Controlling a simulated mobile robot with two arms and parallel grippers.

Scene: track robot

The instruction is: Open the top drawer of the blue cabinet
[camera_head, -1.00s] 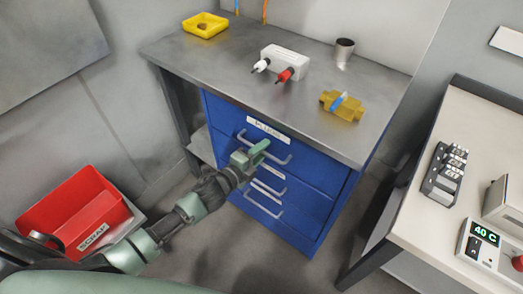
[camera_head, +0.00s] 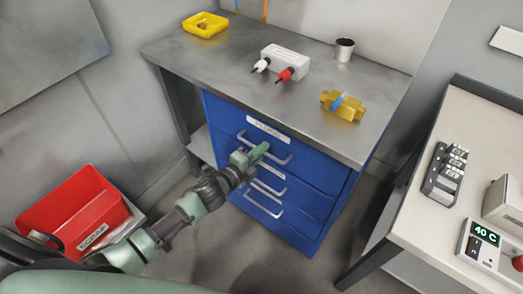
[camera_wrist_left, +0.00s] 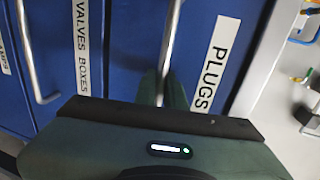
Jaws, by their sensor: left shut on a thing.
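The blue cabinet (camera_head: 327,178) stands under a grey worktop, with three drawers stacked in its front. The top drawer (camera_head: 312,168) has a white label that reads PLUGS (camera_wrist_left: 210,62) in the left wrist view; its front looks about flush with the cabinet. My left gripper (camera_head: 256,155) is at the top drawer's silver bar handle (camera_head: 280,160) and is shut on it. My right gripper is not in view.
A red bin (camera_head: 72,207) stands at the left. A white table (camera_head: 425,215) is at the right. Floor before the cabinet is clear.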

